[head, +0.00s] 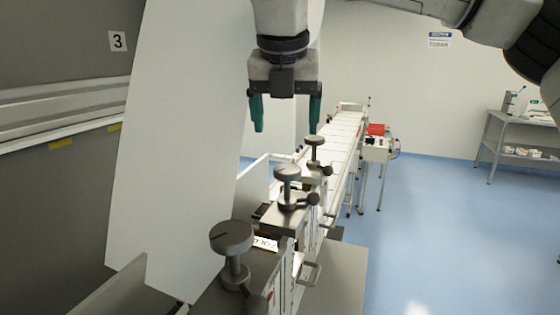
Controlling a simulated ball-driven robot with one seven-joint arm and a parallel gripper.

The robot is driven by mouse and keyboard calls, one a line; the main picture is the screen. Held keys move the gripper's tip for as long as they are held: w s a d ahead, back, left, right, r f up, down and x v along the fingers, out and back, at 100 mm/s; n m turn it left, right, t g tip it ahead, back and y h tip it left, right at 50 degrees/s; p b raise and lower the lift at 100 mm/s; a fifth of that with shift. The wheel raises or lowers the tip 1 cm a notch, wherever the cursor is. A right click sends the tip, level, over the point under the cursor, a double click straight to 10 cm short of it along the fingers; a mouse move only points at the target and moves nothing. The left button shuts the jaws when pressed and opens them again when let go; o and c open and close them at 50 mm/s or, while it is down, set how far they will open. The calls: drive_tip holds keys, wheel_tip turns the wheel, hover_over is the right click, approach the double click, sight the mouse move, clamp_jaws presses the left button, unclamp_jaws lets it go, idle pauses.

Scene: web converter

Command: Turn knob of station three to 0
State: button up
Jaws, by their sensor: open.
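Three grey round knobs on posts stand in a row along the machine. The nearest knob (231,237) is at the lower middle, with a dark line across its top. A second knob (288,173) stands behind it, and a third knob (315,141) is farther back. A sign with the number 3 (118,41) is on the grey wall at upper left. A small white display with dark digits (265,243) sits beside the nearest knob; I cannot read it surely. My gripper (287,128) points down with its green fingers apart, empty, above the knobs.
A large white panel (185,130) stands left of the knobs. A conveyor (340,145) runs to the back, with a control box (376,150) beside it. A grey shelf table (515,135) stands at right. The blue floor (445,240) at right is clear.

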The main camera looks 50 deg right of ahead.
sight(287, 168)
drive_tip(key=p+x, duration=0.2)
drive_tip(key=x, duration=0.8)
drive_tip(key=shift+d+f+p, duration=0.1)
drive_tip(key=shift+f+p, duration=0.15)
drive_tip(key=shift+p, duration=0.05)
drive_tip(key=c, duration=1.1)
